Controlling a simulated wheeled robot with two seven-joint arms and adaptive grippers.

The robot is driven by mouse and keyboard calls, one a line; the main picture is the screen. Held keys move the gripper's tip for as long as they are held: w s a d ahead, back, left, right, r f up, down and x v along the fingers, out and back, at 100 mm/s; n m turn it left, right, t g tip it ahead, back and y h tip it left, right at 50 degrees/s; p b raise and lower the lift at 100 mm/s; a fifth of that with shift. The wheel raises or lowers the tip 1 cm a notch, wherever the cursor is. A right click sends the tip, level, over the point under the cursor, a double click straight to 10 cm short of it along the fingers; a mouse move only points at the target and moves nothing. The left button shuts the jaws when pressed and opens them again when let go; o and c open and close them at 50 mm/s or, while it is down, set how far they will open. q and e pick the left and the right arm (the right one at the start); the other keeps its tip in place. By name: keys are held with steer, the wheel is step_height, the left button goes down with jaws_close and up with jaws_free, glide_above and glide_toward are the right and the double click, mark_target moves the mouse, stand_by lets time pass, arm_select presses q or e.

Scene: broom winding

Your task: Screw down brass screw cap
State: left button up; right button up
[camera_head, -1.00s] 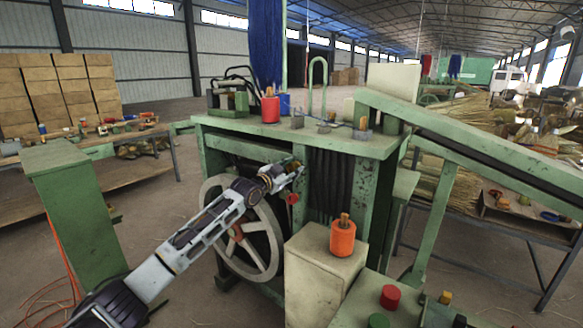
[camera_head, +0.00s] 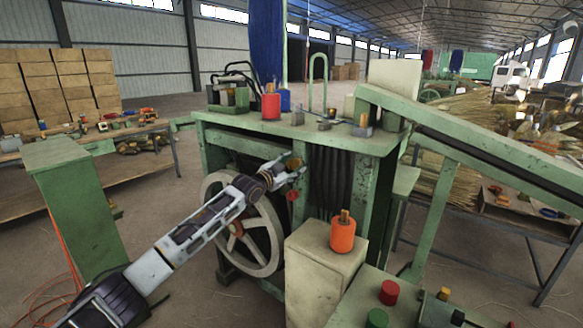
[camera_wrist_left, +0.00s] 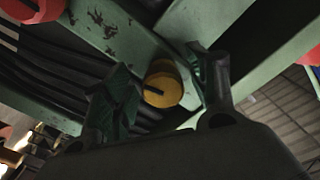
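The brass screw cap (camera_wrist_left: 163,84) is a yellow, round piece with a dark slot, set by the green frame of the machine in the left wrist view. My left gripper (camera_wrist_left: 160,88) has its two dark fingers apart, one on each side of the cap. A gap shows between the cap and each finger, so it does not look gripped. My right gripper is not in view.
A red knob (camera_head: 292,195) sits just below the left gripper. The pale spoked wheel (camera_head: 207,203) is behind my left arm. A beige box (camera_head: 317,273) with an orange cylinder (camera_head: 342,236) on top stands to the right. Green beams flank the cap closely.

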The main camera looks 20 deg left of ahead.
arm_select(q)
steer(key=shift+s, duration=0.15)
steer(key=v, duration=1.1)
steer(key=shift+s+a, duration=0.15)
steer(key=shift+s, duration=0.2)
stand_by(0.5)
stand_by(0.6)
